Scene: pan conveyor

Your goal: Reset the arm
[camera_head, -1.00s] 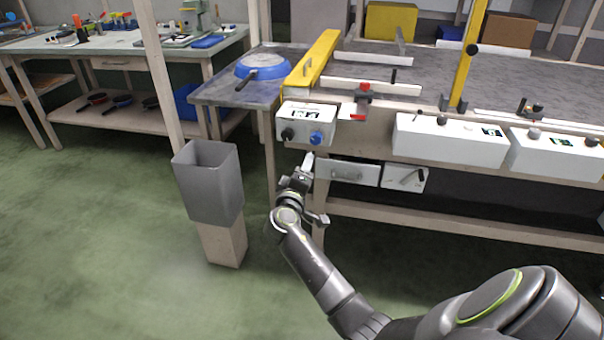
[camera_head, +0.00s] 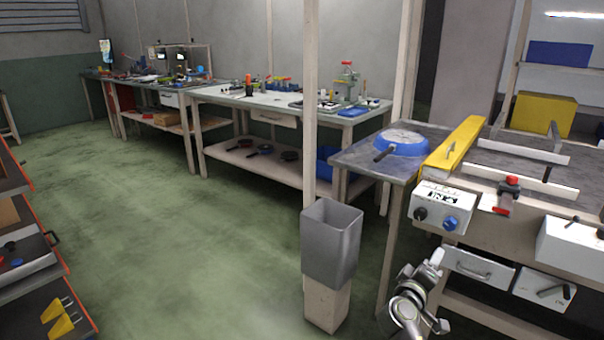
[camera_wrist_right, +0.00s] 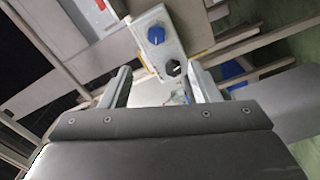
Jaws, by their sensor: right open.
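My right gripper (camera_head: 432,262) is at the lower right of the head view, in front of the conveyor table and below the control box (camera_head: 440,207) with its blue and black knobs. In the right wrist view my right gripper (camera_wrist_right: 160,88) has its two fingers apart with nothing held between them. The blue knob (camera_wrist_right: 156,35) and black knob of the control box show just beyond the fingertips; I cannot tell whether anything touches. My left gripper is in neither view.
A grey bin (camera_head: 331,245) on a wooden post stands left of my right arm. A blue pan (camera_head: 400,143) lies on the table end beside a yellow bar (camera_head: 455,143). Drawers (camera_head: 478,268) sit under the table. Workbenches line the back; the green floor (camera_head: 190,260) at left is open.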

